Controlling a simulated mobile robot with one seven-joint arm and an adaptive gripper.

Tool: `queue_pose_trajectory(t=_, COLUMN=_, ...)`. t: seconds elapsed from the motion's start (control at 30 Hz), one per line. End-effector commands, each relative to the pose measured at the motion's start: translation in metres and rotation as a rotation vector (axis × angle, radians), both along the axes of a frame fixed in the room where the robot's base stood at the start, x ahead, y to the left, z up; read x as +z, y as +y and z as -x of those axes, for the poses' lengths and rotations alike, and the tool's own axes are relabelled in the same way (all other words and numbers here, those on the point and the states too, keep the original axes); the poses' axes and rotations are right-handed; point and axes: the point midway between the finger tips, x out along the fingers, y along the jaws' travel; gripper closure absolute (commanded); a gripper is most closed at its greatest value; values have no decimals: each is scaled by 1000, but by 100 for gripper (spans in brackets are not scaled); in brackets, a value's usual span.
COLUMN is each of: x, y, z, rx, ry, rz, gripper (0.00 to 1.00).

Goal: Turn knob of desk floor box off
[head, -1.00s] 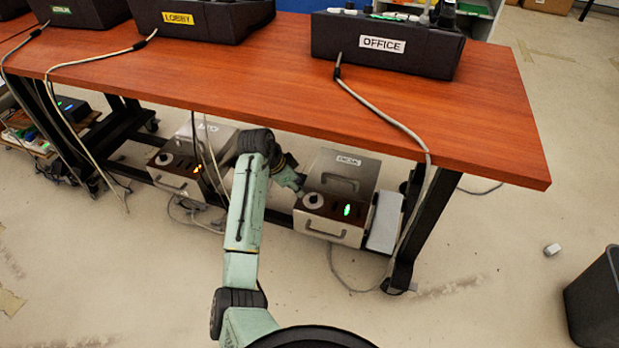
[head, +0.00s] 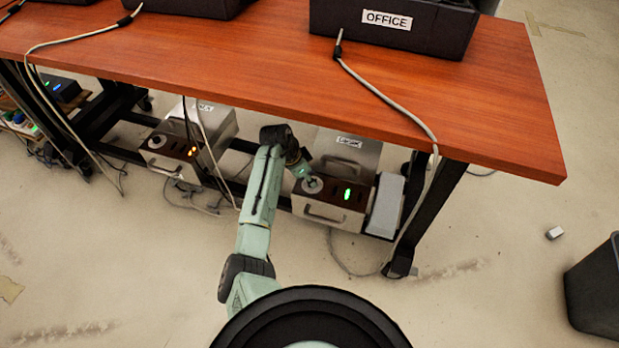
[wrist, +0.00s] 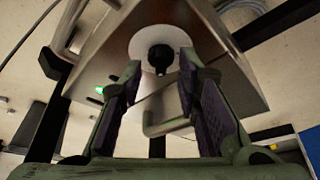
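The desk floor box (head: 328,212) stands under the red-brown table, with a front handle, a lit green light and a label on its raised back part. Its knob (head: 313,187) is partly covered by my gripper (head: 307,178) in the head view. In the wrist view the black knob (wrist: 160,57) sits on a round white dial (wrist: 152,38). My gripper (wrist: 160,78) is open, with one finger on each side just short of the knob. I see no clear contact. The green light (wrist: 99,89) shows left of the fingers.
The table top (head: 250,65) overhangs the box. A similar floor box (head: 175,170) with orange lights stands to the left. A black table leg (head: 430,215), a pale block (head: 384,205) and a hanging cable (head: 400,112) are at the right. Open floor lies in front.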

Motion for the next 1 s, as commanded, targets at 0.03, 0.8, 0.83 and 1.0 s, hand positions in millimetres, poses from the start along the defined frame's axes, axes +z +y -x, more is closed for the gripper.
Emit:
queue_pose_trajectory(t=0.03, x=-4, y=-1, z=-1, rx=0, ry=0, rz=0, gripper=70)
queue_pose_trajectory(t=0.8, x=-9, y=-3, z=-2, rx=0, ry=-1, rz=0, gripper=97)
queue_pose_trajectory(t=0.83, x=-9, y=-3, z=-2, rx=0, ry=-1, rz=0, gripper=99)
queue_pose_trajectory(t=1.0, x=-9, y=-3, z=-2, rx=0, ry=-1, rz=0, gripper=100)
